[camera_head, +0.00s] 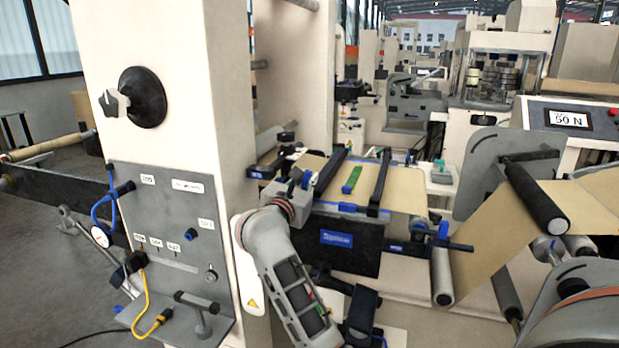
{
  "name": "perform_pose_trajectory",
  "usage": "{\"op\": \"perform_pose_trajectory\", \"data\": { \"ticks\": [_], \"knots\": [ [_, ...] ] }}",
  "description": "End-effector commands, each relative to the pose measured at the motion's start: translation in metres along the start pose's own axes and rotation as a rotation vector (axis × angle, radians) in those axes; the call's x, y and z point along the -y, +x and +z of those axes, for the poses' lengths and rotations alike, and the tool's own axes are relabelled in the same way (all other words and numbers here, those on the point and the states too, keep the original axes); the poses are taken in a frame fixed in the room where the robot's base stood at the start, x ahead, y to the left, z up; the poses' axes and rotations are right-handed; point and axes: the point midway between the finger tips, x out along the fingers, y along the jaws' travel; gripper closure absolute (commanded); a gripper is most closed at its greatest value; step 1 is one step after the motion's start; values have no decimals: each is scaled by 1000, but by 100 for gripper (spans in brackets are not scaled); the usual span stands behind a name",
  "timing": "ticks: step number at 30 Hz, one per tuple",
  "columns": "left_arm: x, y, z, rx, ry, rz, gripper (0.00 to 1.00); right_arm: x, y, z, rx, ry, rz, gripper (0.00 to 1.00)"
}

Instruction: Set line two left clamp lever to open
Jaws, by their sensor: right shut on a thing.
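The splice table (405,195) is in the middle of the head view, with a brown web on top and a blue "Splice" label (337,239) on its dark front. The left clamp bar (329,174) and the right clamp bar (379,180) run across it from front to back. My right gripper (301,184) is at the near left end of the left clamp bar. It is shut at the left clamp lever, which is mostly hidden behind the fingers; its exact angle cannot be told. My left gripper is not in view.
A green strip (352,180) lies between the clamp bars. A cream column (170,80) with a black knob (143,97) and a grey panel (170,220) with hoses stands close on the left. Rollers (535,198) carry brown web on the right. A display (568,119) reads 50 N.

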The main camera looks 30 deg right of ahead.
Motion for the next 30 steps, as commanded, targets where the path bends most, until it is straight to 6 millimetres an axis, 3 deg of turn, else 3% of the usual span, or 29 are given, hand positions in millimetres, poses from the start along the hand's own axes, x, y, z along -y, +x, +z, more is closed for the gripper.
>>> {"op": "perform_pose_trajectory", "data": {
  "ticks": [14,15,16,26,30],
  "knots": [
    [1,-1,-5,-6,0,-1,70,-1,0,1,3,-20,0,100],
    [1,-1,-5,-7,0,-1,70,-1,0,1,3,-19,0,82],
    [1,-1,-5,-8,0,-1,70,-1,0,1,3,-19,0,79],
    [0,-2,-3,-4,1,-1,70,-1,-2,0,1,-15,1,79],
    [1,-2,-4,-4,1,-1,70,-2,-15,0,0,-13,3,79]
  ]
}}
